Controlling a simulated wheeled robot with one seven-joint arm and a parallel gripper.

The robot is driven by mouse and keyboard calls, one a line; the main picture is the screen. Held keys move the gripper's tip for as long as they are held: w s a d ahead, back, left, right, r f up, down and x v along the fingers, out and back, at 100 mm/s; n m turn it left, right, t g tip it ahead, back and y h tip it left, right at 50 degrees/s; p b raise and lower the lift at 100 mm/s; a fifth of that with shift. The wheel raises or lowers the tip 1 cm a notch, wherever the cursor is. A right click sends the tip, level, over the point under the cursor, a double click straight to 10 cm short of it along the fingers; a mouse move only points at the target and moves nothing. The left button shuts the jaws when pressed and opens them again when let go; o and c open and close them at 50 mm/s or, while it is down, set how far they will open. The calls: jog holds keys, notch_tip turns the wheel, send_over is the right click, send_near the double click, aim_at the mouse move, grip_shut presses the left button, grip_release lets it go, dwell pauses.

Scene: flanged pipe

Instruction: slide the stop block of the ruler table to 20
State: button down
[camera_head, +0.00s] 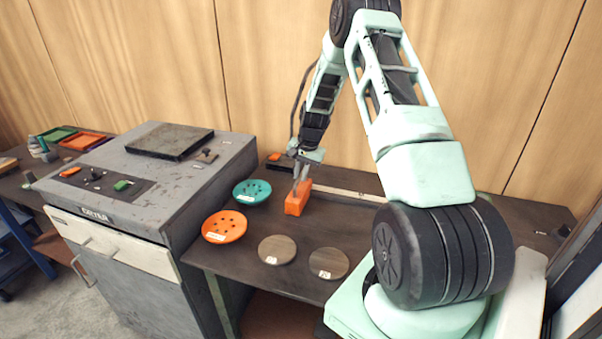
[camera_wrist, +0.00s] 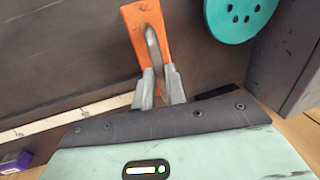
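The stop block appears to be the orange block (camera_head: 298,201) on the dark table, at the left end of the pale ruler strip (camera_head: 348,193). In the wrist view the orange block (camera_wrist: 135,22) has a grey elongated shape along its middle. The ruler strip (camera_wrist: 62,119) runs off to the left there, its numbers too small to read. My gripper (camera_head: 299,181) is down at the block. In the wrist view the fingers of my gripper (camera_wrist: 159,72) stand on either side of a narrow orange part. Whether they press on it is unclear.
A teal dish (camera_head: 252,191), an orange dish (camera_head: 224,226) and two round discs (camera_head: 277,249) (camera_head: 328,263) lie on the table. A grey cabinet (camera_head: 190,180) stands at the left. A small purple object (camera_wrist: 14,162) sits near the ruler. My arm hides the table's right part.

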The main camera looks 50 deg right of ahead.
jog(key=s+d+b, duration=0.1)
jog(key=s+d, duration=0.2)
jog(key=s, duration=0.6)
jog(key=s+d+b, duration=0.1)
jog(key=s+d, duration=0.3)
jog(key=s, duration=0.5)
jog(key=shift+s+d+b, duration=0.25)
jog(key=shift+d+b, duration=0.05)
jog(key=c, duration=1.5)
grip_release()
jog(key=shift+o, duration=0.2)
jog(key=s+d+r+b, duration=0.1)
jog(key=s+r+b, duration=0.2)
jog(key=r, duration=1.4)
jog(key=shift+d, duration=0.2)
jog(key=shift+s, duration=0.1)
